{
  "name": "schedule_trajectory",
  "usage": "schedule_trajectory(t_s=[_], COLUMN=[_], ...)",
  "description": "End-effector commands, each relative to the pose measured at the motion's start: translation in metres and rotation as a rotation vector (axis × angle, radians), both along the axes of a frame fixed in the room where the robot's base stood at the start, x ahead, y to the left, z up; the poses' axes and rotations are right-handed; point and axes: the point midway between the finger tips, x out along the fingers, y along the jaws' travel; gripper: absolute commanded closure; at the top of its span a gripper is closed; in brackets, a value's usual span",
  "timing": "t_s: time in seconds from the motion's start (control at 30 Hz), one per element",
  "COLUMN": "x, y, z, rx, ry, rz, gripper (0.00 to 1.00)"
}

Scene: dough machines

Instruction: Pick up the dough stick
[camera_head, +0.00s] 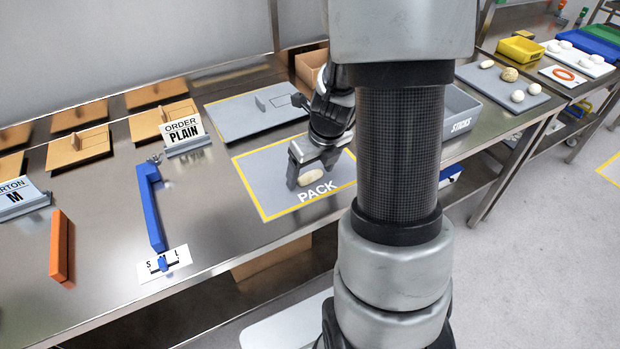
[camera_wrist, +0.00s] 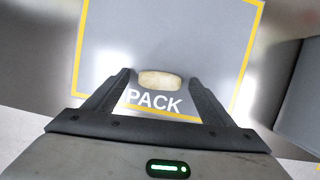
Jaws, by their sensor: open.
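The dough stick (camera_head: 310,177) is a short, pale, rounded piece lying on the grey PACK mat (camera_head: 262,193) with a yellow border. In the wrist view the dough stick (camera_wrist: 160,79) lies crosswise just beyond the fingertips, above the word PACK. My gripper (camera_head: 311,172) is over the mat with its fingers pointing down around the dough stick. In the wrist view my gripper (camera_wrist: 159,80) is open, with one finger on each side of the stick and a gap visible at both ends. I cannot tell the exact height of the fingertips above the mat.
A grey STICKS bin (camera_head: 462,117) stands right of my arm. A grey board (camera_head: 250,118) lies behind the mat. The ORDER PLAIN sign (camera_head: 184,133), a blue bar (camera_head: 151,208) and an orange bar (camera_head: 59,246) are to the left. A tray with dough pieces (camera_head: 490,92) is further right.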

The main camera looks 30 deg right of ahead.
Motion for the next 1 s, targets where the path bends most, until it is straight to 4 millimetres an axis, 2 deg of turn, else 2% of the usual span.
schedule_trajectory(t_s=[0.03,0.3,0.53,0.63,1.0], x=[0.0,0.0,0.0,0.0,0.001], y=[0.0,0.0,0.0,0.0,0.0], z=[0.0,0.0,0.002,0.012,0.084], rx=[0.0,0.0,0.0,-0.001,-0.001], ry=[0.0,0.0,0.0,-0.001,-0.003], rz=[0.0,0.001,0.001,0.003,0.003], gripper=[0.23,0.68,0.68,0.68,0.68])
